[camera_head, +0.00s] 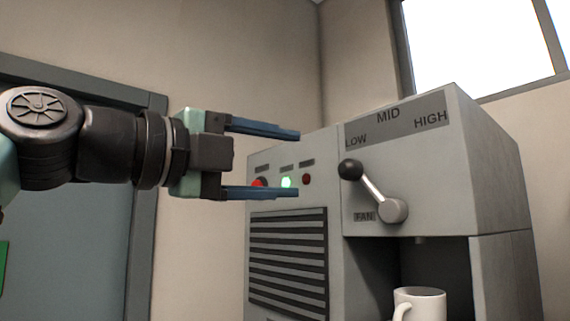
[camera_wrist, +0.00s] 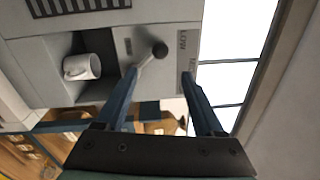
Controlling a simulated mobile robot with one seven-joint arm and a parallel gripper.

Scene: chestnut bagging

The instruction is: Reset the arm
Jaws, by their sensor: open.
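My gripper (camera_head: 298,164) is open and empty, reaching in from the left in the head view. Its two blue fingers are spread apart, one above the other, in front of the grey machine's left part. In the wrist view the gripper (camera_wrist: 160,85) also shows open with nothing between the fingers. The grey machine (camera_head: 490,170) carries a fan lever (camera_head: 372,186) with a black knob, which points up and left toward LOW. The lever also shows in the wrist view (camera_wrist: 148,58), beside the left finger. Whether finger and lever touch cannot be told from that view.
A white mug (camera_head: 425,303) stands in the machine's recess. Red and lit green buttons (camera_head: 287,182) sit above a slatted vent (camera_head: 288,258). A blue-grey door (camera_head: 75,240) is at left, and a bright window (camera_head: 480,40) at upper right.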

